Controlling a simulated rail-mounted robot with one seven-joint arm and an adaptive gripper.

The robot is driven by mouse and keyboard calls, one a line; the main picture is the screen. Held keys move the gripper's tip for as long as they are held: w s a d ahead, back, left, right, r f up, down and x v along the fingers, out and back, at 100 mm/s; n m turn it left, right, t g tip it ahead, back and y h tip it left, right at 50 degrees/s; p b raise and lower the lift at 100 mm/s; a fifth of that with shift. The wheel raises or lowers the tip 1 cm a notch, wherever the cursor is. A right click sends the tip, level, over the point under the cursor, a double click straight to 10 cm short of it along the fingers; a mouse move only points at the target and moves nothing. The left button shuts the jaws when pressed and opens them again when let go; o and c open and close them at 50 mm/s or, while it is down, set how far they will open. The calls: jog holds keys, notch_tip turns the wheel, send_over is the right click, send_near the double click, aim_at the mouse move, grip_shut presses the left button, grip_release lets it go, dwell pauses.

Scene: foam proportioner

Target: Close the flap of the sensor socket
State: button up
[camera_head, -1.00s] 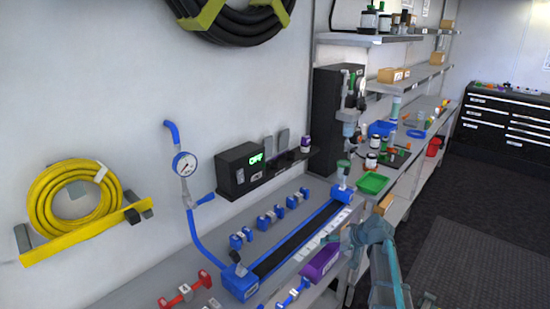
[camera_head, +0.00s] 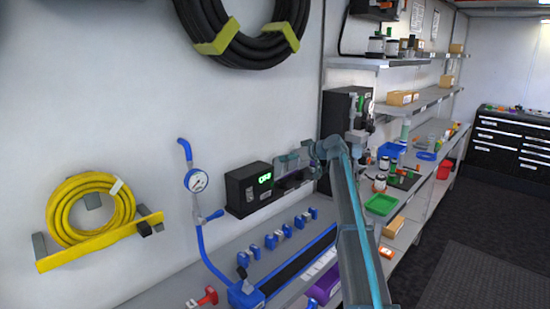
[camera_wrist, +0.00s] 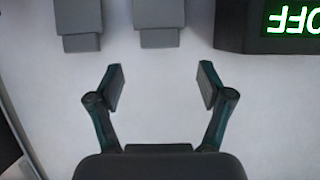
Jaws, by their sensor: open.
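My gripper (camera_wrist: 160,88) is open and empty, its two fingers spread in front of the pale wall. In the wrist view, which is upside down, two upright grey flaps stand at the top edge, one on the left (camera_wrist: 78,18) and one in the middle (camera_wrist: 158,14). They lie just beyond my fingertips, apart from them. No label shows, so I cannot tell which belongs to the sensor socket. The sockets themselves are out of that view.
The display box also shows in the wrist view (camera_wrist: 232,30), reading OFF in green. A pressure gauge on a blue pipe (camera_head: 196,181) stands left of it. Blue clamps (camera_head: 276,241) sit on the bench below. A black cabinet (camera_head: 341,118) stands to the right.

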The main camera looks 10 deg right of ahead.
aim_at(277, 158)
jog(key=p+x, duration=0.2)
jog(key=x, duration=0.5)
jog(key=shift+w+a+f, duration=0.15)
jog(key=shift+w+a, duration=0.05)
jog(key=shift+w, duration=0.05)
grip_shut()
